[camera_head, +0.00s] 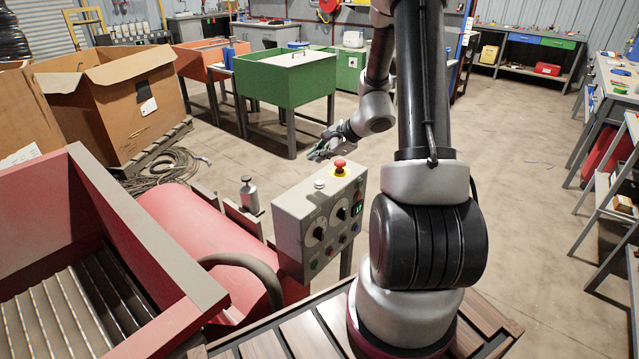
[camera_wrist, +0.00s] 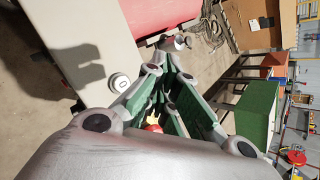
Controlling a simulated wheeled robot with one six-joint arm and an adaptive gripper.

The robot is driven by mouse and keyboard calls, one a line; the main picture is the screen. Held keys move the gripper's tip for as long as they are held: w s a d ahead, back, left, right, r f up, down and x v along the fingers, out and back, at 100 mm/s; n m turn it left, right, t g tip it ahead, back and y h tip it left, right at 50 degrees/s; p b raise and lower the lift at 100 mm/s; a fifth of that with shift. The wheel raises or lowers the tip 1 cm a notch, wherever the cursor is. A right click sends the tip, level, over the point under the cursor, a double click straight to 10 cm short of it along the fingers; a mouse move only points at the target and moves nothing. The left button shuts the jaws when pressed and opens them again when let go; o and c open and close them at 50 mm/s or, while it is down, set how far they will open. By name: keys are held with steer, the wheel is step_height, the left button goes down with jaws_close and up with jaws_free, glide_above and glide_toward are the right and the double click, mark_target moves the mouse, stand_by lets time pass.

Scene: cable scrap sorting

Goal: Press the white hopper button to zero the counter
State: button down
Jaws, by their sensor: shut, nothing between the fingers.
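The white hopper button (camera_head: 319,184) is a small round cap on the top face of the grey control box (camera_head: 290,212). In the wrist view the white button (camera_wrist: 119,83) lies on the pale box top, left of the fingers. My gripper (camera_head: 313,155) is shut and empty, and appears above and beyond the button in the head view, apart from it. In the wrist view my gripper (camera_wrist: 172,60) has green-faced fingers that meet near the top centre.
A red mushroom button (camera_head: 340,164) on a yellow base stands right of the white button on the box top. The red hopper (camera_head: 120,240) fills the left. A green bin table (camera_head: 285,80) is farther back.

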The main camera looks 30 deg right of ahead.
mark_target(318, 184)
steer(key=shift+f, duration=3)
steer(key=shift+f, duration=0.15)
steer(key=shift+f, duration=0.25)
steer(key=shift+f, duration=0.45)
steer(key=shift+r, duration=0.9)
steer(key=shift+r, duration=0.1)
steer(key=shift+r, duration=2.4)
steer(key=shift+a, duration=0.1)
